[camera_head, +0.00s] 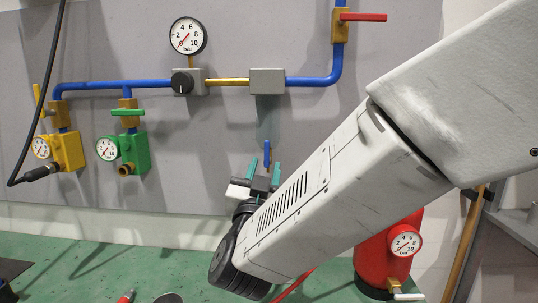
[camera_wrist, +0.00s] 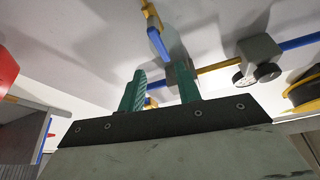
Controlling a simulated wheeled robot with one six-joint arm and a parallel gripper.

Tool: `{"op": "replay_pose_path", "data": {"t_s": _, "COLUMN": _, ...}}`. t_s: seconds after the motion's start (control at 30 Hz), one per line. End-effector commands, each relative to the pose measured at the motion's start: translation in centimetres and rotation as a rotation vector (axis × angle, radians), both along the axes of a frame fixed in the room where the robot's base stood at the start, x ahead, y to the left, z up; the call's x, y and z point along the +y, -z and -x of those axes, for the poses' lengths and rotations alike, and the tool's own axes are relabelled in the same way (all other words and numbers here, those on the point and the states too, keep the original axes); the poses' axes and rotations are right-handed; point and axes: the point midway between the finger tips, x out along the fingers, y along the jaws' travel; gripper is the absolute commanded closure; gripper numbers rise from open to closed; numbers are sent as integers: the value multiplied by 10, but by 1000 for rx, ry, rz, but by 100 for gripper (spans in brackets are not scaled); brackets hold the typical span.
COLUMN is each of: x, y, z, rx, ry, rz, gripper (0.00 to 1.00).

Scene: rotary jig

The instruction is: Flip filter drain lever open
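The filter is a grey block (camera_head: 267,81) on the pipe run, with a translucent bowl (camera_head: 268,120) below it. A small upright blue lever (camera_head: 267,153) shows under the bowl, apparently the drain lever. My gripper (camera_head: 265,170) is below the filter, its two green fingers apart. In the head view the blue lever shows between and just above the fingertips; I cannot tell the depth between them. In the wrist view my gripper (camera_wrist: 160,82) is open, and a small brass-coloured piece (camera_wrist: 150,102) shows between the fingers.
A regulator with a black knob (camera_head: 182,82) and a gauge (camera_head: 187,36) sits left of the filter. A red-handled valve (camera_head: 361,17) is at upper right. Yellow (camera_head: 68,151) and green (camera_head: 134,152) valve units are at left. A red tank (camera_head: 374,262) stands right, behind my arm.

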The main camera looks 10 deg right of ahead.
Motion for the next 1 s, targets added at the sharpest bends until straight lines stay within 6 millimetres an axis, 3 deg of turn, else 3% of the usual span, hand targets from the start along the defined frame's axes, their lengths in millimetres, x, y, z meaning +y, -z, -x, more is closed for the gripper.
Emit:
{"op": "replay_pose_path", "data": {"t_s": 0.3, "x": -13, "y": -18, "z": -43, "rx": 0, "ry": 1, "rz": -2, "gripper": 66}}
{"op": "replay_pose_path", "data": {"t_s": 0.67, "x": -14, "y": -21, "z": -50, "rx": 2, "ry": -1, "rz": 0, "gripper": 66}}
{"op": "replay_pose_path", "data": {"t_s": 0.7, "x": -14, "y": -21, "z": -50, "rx": 2, "ry": -1, "rz": 0, "gripper": 69}}
{"op": "replay_pose_path", "data": {"t_s": 0.8, "x": -14, "y": -21, "z": -50, "rx": 2, "ry": -1, "rz": 0, "gripper": 97}}
{"op": "replay_pose_path", "data": {"t_s": 1.0, "x": -14, "y": -21, "z": -50, "rx": 4, "ry": -1, "rz": 13, "gripper": 100}}
